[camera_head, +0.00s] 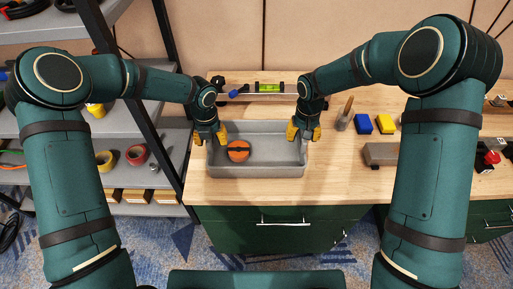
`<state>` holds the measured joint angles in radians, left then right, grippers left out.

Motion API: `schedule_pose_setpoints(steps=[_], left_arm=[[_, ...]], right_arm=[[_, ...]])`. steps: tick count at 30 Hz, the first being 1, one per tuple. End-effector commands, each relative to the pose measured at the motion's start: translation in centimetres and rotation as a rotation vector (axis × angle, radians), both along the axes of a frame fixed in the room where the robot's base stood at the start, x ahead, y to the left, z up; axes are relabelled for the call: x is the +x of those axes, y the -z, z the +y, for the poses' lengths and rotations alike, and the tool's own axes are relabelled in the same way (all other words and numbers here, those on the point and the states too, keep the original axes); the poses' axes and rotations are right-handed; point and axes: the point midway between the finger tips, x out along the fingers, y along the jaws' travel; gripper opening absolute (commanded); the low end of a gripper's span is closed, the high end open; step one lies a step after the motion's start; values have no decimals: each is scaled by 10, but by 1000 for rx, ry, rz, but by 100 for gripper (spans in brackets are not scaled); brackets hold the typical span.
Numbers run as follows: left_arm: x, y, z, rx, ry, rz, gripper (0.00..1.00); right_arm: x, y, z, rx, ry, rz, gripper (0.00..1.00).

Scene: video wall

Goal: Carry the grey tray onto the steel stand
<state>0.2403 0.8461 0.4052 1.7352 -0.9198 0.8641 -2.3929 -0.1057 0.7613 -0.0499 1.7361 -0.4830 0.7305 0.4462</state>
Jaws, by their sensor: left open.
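The grey tray (258,172) sits flat on the wooden workbench, with a round orange item (238,146) with a black bar inside at its left. My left gripper (209,139) is at the tray's left wall, its yellow fingers spread apart and pointing down around the rim. My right gripper (304,136) is at the right wall, its yellow fingers also spread to either side of the rim. Contact with the walls cannot be told. A low grey metal ledge (230,97) lies behind the tray; whether this is the steel stand is unclear.
Shelves (130,207) stand left.

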Motion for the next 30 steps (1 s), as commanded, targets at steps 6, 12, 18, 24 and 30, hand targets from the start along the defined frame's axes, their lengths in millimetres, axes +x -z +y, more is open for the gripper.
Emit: schedule_pose_setpoints(steps=[6,12,18,24,30], left_arm=[[0,12,0,0,-1,-1,53],[0,13,0,0,-1,-1,53],[0,13,0,0,-1,-1,20],[0,13,0,0,-1,0,0],[0,13,0,0,-1,0,0]], right_arm=[[0,12,0,0,0,0,53],[0,13,0,0,0,-1,53],[0,13,0,0,0,-1,20],[0,13,0,0,0,-1,0],[0,13,0,0,0,0,0]])
